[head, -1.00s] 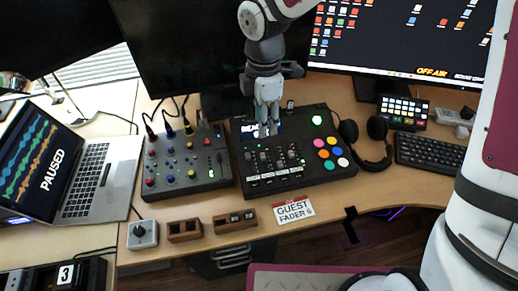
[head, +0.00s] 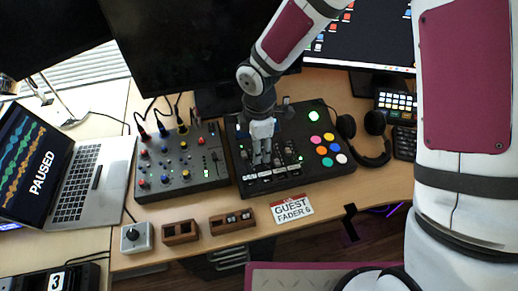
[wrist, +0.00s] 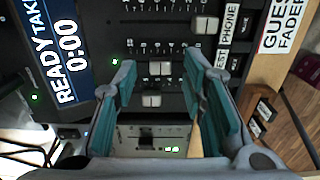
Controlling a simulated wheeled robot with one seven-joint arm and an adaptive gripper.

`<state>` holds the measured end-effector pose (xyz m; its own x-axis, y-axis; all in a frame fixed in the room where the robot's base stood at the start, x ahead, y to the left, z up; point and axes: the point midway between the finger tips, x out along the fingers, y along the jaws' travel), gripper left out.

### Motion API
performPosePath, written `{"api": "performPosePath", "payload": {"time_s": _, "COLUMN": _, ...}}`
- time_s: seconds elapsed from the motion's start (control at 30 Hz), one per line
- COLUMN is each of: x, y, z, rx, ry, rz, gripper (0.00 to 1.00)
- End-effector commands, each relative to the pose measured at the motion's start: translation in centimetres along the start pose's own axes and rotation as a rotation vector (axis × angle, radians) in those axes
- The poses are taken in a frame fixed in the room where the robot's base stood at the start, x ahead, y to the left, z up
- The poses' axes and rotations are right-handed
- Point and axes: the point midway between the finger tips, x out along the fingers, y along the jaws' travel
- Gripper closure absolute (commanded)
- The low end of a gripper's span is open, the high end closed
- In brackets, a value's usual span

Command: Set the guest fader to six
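The black fader console (head: 318,181) lies on the desk under my gripper (head: 262,162). In the wrist view, a pale fader cap (wrist: 160,68) sits in line with a label ending in "EST", partly covered by my right finger. Another cap (wrist: 152,100) is beside it, and a third cap (wrist: 205,25) sits on the PHONE channel. My gripper (wrist: 159,62) is open, its fingers apart on either side of the caps, with no clear contact. The scale numbers are too small to read. The card reading "GUEST FADER 6" (head: 292,208) lies in front of the console.
A smaller knob mixer (head: 182,162) stands left of the console, and headphones (head: 366,140) lie to its right. Small wooden boxes (head: 180,232) and a grey knob box (head: 136,237) line the front edge. A laptop (head: 85,185) is at left. Monitors stand behind.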

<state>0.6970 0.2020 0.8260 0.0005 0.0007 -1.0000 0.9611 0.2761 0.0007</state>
Motion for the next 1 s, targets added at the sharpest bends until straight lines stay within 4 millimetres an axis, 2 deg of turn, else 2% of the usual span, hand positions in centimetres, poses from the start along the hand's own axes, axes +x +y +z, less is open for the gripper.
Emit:
{"api": "performPosePath", "payload": {"time_s": 0.13, "x": 0.93, "y": -0.05, "z": 0.03, "rx": 0.0, "ry": -0.001, "rz": -0.001, "gripper": 0.62}}
{"api": "performPosePath", "payload": {"time_s": 0.43, "x": 1.04, "y": -0.03, "z": 0.03, "rx": 0.0, "ry": -0.001, "rz": 0.0, "gripper": 0.62}}
{"api": "performPosePath", "payload": {"time_s": 0.6, "x": 1.02, "y": -0.03, "z": 0.03, "rx": 0.0, "ry": 0.0, "rz": 0.0, "gripper": 1.0}}
{"api": "performPosePath", "payload": {"time_s": 1.0, "x": 1.01, "y": 0.31, "z": 0.02, "rx": 0.0, "ry": 0.0, "rz": 0.0, "gripper": 1.0}}
